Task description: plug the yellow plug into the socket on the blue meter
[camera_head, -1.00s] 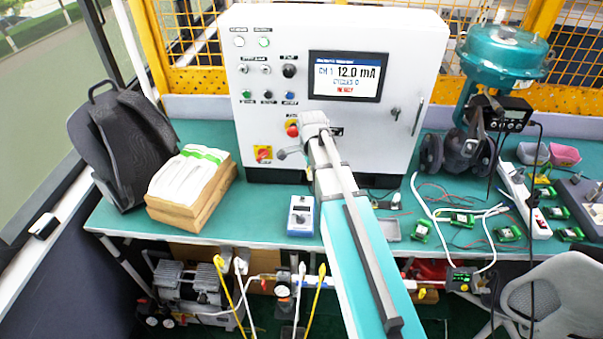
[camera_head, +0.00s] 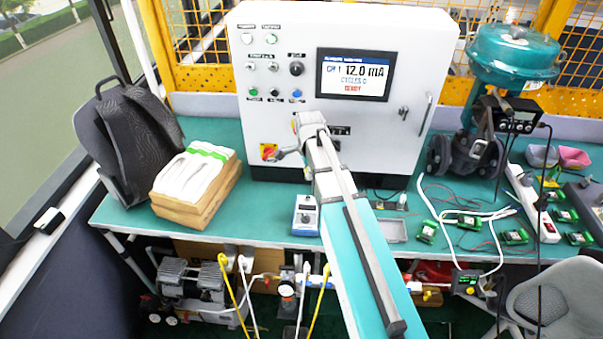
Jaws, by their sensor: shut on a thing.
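The blue meter (camera_head: 306,215), small with a pale face and a round dial, lies near the table's front edge, just left of my arm. Its socket is too small to make out. My arm runs up from the bottom of the view to a grey joint in front of the white cabinet, with a short grey part showing to the left. My gripper's fingers do not show; my own arm may hide them. I cannot pick out the yellow plug for sure. Yellow cables (camera_head: 229,288) hang below the table edge, but I cannot tell whether a plug is on them.
The white cabinet (camera_head: 410,120) stands behind my arm. Cardboard boxes (camera_head: 185,203) and a backpack (camera_head: 125,145) are on the left. Green circuit boards (camera_head: 513,237), a power strip (camera_head: 540,215) and cables lie on the right. Bare table (camera_head: 265,215) shows left of the meter.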

